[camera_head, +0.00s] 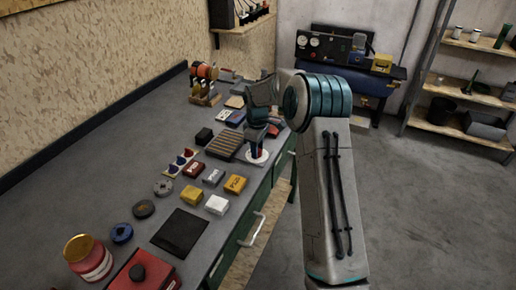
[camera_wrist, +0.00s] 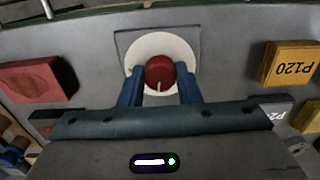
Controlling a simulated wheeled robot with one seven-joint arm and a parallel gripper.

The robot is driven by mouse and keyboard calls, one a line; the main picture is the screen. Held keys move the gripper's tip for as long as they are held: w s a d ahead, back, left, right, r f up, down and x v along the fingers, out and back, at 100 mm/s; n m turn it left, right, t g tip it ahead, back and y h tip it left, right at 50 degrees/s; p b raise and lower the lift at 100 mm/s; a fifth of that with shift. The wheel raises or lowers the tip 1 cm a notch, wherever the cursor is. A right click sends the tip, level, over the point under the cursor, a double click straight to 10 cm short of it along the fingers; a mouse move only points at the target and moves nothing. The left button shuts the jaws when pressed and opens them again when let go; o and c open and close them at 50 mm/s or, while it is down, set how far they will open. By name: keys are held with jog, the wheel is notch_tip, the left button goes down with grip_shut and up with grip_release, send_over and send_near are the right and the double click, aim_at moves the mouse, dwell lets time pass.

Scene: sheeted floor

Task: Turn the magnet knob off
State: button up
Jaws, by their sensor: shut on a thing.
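The magnet knob (camera_wrist: 160,70) is a round red knob with a short white mark on the side nearest my gripper in the wrist view. It sits at the middle of a white disc (camera_wrist: 177,46) on a grey square plate. My gripper (camera_wrist: 160,82) has its two blue fingers on either side of the knob, shut on it. In the head view my gripper (camera_head: 258,146) reaches down over the white disc (camera_head: 264,160) near the bench's right edge. The knob is mostly hidden there by the fingers.
A yellow P120 box (camera_wrist: 290,64) and a red box (camera_wrist: 33,80) lie to either side in the wrist view. The bench (camera_head: 90,185) also holds a striped block (camera_head: 224,144), a dark square pad (camera_head: 180,232) and a red jar (camera_head: 90,259). Open floor lies right of it.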

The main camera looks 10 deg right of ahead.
jog(key=shift+a+n, duration=0.1)
jog(key=shift+n, duration=1)
jog(key=o, duration=1)
jog(key=shift+a, duration=0.1)
jog(key=shift+r, duration=6.95)
